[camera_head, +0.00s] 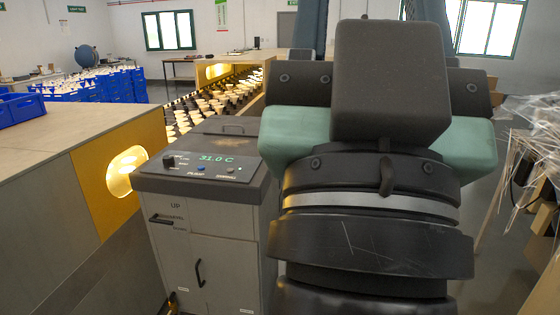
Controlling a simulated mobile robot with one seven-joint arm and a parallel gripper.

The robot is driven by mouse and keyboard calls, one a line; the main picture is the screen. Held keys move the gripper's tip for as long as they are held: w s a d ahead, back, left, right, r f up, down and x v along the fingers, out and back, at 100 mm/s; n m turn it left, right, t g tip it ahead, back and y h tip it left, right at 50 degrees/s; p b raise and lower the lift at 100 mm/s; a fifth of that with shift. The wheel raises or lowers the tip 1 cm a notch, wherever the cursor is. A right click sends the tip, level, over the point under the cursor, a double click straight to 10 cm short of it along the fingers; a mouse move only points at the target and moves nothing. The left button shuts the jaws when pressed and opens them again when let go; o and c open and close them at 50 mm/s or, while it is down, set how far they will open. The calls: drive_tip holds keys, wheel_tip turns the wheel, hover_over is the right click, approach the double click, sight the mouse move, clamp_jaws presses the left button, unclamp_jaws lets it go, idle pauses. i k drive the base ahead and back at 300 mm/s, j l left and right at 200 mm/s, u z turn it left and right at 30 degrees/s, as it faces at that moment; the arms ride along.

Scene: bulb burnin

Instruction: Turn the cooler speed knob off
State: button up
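The cooler (205,205) is a grey cabinet with a dark top, left of centre. My gripper (390,85) and wrist, dark with teal parts, fill the right of the picture, close to the camera and right of the panel. The fingertips are hidden, so I cannot see whether they are open.
A wooden bench with a yellow end panel (130,170) and lit opening stands left of the cooler. Rows of lit bulbs (215,105) run behind it. Blue crates (105,85) stand at the far left. Clear plastic wrap (535,140) covers items at the right.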

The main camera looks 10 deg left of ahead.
sight(168, 159)
drive_tip(key=i+j, duration=2.1)
drive_tip(key=j+u, duration=0.05)
drive_tip(key=j, duration=0.05)
